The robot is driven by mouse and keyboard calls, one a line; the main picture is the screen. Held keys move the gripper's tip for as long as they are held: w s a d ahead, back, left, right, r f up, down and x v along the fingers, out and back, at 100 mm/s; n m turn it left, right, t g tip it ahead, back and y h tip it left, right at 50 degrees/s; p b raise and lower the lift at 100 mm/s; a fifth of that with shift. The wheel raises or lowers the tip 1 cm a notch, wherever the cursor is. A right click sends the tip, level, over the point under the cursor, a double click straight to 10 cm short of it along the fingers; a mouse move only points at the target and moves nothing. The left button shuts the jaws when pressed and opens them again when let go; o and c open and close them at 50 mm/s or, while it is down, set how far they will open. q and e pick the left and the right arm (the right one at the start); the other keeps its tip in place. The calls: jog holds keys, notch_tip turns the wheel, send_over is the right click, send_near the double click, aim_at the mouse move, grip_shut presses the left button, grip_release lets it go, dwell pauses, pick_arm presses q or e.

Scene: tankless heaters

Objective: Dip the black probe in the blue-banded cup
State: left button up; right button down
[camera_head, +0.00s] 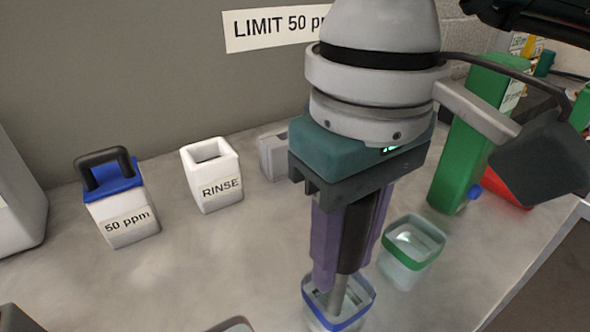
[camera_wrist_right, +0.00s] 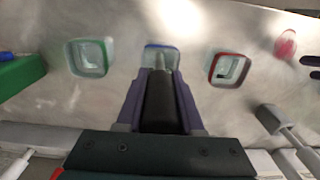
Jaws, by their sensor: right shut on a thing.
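My right gripper (camera_head: 338,278) points down with its purple fingers shut on the black probe (camera_head: 356,238). The probe hangs nearly upright with its grey metal tip (camera_head: 339,294) downward. The blue-banded cup (camera_head: 352,322) is directly below. In the head view the tip lies within the cup's rim opening. How deep it reaches, and whether it touches liquid, I cannot tell. In the right wrist view the black probe (camera_wrist_right: 160,105) lies between the fingers, its tip in front of the blue-banded cup (camera_wrist_right: 150,46). My left gripper is not in view.
A green-banded cup (camera_head: 408,264) stands close on the right. A red-banded cup (camera_wrist_right: 213,72) shows in the wrist view. A RINSE container (camera_head: 213,190), a blue-lidded 50 ppm container (camera_head: 127,221) and a tall green container (camera_head: 468,145) stand farther back. The counter at left centre is clear.

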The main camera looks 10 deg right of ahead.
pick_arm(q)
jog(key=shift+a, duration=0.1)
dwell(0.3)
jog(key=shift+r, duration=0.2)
pick_arm(e)
jog(key=shift+r, duration=0.3)
pick_arm(q)
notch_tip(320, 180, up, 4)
jog(key=p, duration=0.4)
pick_arm(e)
notch_tip(320, 180, up, 8)
jog(key=shift+r, duration=0.15)
jog(key=shift+r+p, duration=0.45)
jog(key=shift+r, duration=0.15)
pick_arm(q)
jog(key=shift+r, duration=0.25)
